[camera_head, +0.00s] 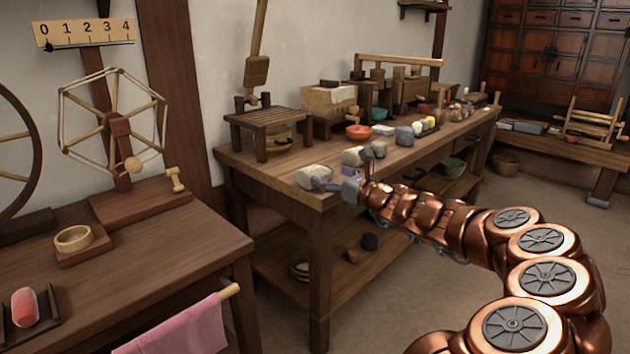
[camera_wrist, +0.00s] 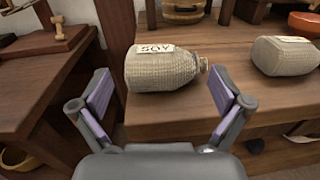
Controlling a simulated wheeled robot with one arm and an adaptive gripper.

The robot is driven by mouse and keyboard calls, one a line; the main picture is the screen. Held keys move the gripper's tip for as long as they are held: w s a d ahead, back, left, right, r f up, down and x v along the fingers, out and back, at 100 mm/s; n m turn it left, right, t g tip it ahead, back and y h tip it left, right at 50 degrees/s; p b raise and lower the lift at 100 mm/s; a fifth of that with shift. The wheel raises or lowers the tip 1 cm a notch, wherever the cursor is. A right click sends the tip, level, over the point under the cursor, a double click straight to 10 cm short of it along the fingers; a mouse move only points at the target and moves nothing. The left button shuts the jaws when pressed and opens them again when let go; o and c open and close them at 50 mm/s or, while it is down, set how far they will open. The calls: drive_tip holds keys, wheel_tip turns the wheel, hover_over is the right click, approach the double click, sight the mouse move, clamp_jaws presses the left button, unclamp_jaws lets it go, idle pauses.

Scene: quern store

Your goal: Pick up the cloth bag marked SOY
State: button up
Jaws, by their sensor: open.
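The cloth bag marked SOY (camera_wrist: 160,72) lies on its side near the edge of the wooden table (camera_wrist: 190,112), its label at the upper left and its tied neck to the right. In the head view the bag (camera_head: 313,177) lies at the table's near corner. My gripper (camera_wrist: 163,92) is open, with one finger on each side of the bag's near side in the wrist view. Nothing is between the fingers' pads that I can see held. In the head view my gripper (camera_head: 335,186) is beside the bag at the table corner, partly blurred by its small size.
A second cloth bag (camera_wrist: 283,56) lies to the right. An orange bowl (camera_head: 359,132), a slatted wooden stand (camera_head: 265,118) and several small goods stand farther back. A side table (camera_head: 150,260) with a winding wheel stands at the left, with a gap between the tables.

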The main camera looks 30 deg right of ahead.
sight(317, 175)
drive_tip(key=shift+w+a+f+b, duration=0.15)
drive_tip(key=shift+w+b, duration=0.5)
drive_tip(key=shift+w, duration=0.55)
drive_tip(key=shift+w+a+f+b, duration=0.15)
drive_tip(key=shift+w+b, duration=0.5)
drive_tip(key=shift+w, duration=0.5)
drive_tip(key=shift+w+r, duration=0.1)
drive_tip(key=shift+w, duration=0.35)
drive_tip(key=c, duration=1.3)
drive_tip(key=shift+r, duration=0.1)
